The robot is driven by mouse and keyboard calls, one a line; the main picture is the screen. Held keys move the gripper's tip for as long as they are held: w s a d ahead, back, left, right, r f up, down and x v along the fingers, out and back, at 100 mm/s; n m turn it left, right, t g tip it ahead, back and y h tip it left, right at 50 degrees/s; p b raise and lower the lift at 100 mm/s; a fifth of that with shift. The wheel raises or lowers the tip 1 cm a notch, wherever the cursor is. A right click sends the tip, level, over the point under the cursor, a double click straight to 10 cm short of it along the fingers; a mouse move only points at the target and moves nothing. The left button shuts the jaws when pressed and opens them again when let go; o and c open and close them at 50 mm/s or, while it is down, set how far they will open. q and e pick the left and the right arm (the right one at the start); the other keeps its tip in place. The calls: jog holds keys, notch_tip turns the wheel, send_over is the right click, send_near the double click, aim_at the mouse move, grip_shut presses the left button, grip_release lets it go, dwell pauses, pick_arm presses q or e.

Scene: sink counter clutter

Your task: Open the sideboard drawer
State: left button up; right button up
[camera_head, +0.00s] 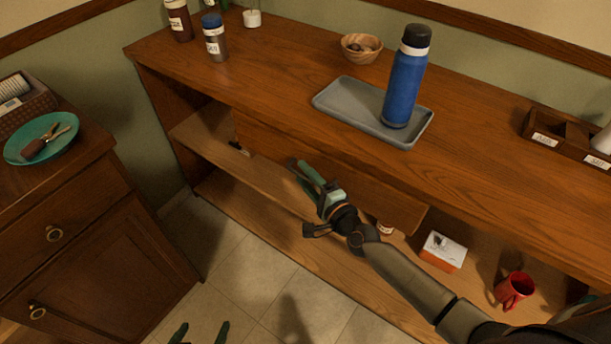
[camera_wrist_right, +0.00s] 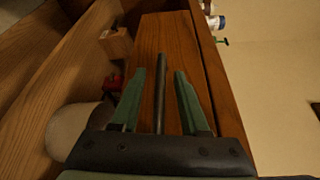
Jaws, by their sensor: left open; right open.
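The wooden sideboard (camera_head: 470,150) has a drawer (camera_head: 385,198) under its top. The drawer front also shows in the right wrist view (camera_wrist_right: 185,45). A dark bar handle (camera_wrist_right: 161,85) stands on the drawer front. My right gripper (camera_head: 304,172) is at the drawer front. In the right wrist view its open fingers (camera_wrist_right: 160,74) lie on either side of the handle, with a gap visible on both sides. In the head view the gripper hides the handle. My left gripper (camera_head: 202,334) is open and empty at the bottom edge, over the floor; only its fingertips show.
On top stand a blue bottle (camera_head: 403,85) on a grey tray (camera_head: 330,104), a wooden bowl (camera_head: 361,47) and several jars. The shelf below holds a small box (camera_head: 444,250) and a red mug (camera_head: 514,290). A cabinet (camera_head: 80,225) stands left; tiled floor lies between.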

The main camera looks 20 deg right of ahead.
jog(key=shift+c, duration=0.4)
grip_shut()
dwell(0.9)
